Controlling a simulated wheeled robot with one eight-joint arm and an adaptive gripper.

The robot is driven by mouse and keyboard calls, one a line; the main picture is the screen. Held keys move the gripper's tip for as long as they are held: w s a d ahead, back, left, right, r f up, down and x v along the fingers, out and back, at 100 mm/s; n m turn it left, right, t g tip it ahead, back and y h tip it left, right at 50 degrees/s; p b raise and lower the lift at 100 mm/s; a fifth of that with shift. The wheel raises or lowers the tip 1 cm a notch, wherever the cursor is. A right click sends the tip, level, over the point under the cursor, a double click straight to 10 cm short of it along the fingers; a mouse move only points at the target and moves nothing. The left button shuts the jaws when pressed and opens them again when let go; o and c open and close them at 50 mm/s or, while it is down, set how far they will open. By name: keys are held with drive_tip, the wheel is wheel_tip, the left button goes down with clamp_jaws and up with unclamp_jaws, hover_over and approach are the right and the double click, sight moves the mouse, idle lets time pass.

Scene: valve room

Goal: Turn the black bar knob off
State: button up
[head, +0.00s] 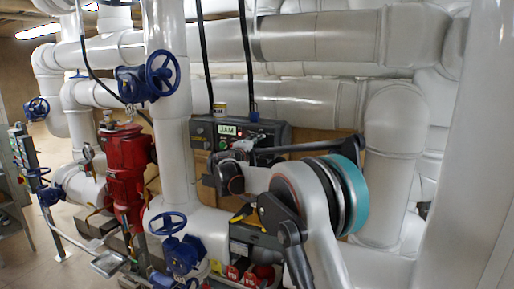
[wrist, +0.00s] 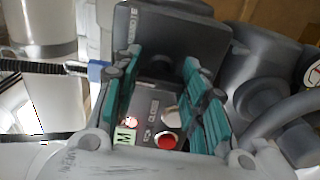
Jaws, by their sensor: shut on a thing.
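The dark control box (head: 262,132) with a small lit display (head: 228,130) is on the pipework at the centre of the head view. In the wrist view its panel (wrist: 150,100), with a red button (wrist: 168,143) and a pale display (wrist: 125,136), shows between my teal-padded fingers. My gripper (wrist: 152,75) is at the box, its fingers some way apart and closed on the black bar knob. The knob cannot be told clearly from the dark housing, so its angle is unclear. In the head view my arm hides the box's lower front.
A red cylinder-shaped fitting (head: 126,175) and blue handwheels (head: 163,76) stand left of the box. White pipes (head: 330,38) run behind and above it. A thick pale column (head: 468,150) stands close on the right. Open floor (head: 35,262) shows at the lower left.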

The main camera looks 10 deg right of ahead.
idle(0.5)
drive_tip(key=o, duration=1.1)
drive_tip(key=v, duration=1.2)
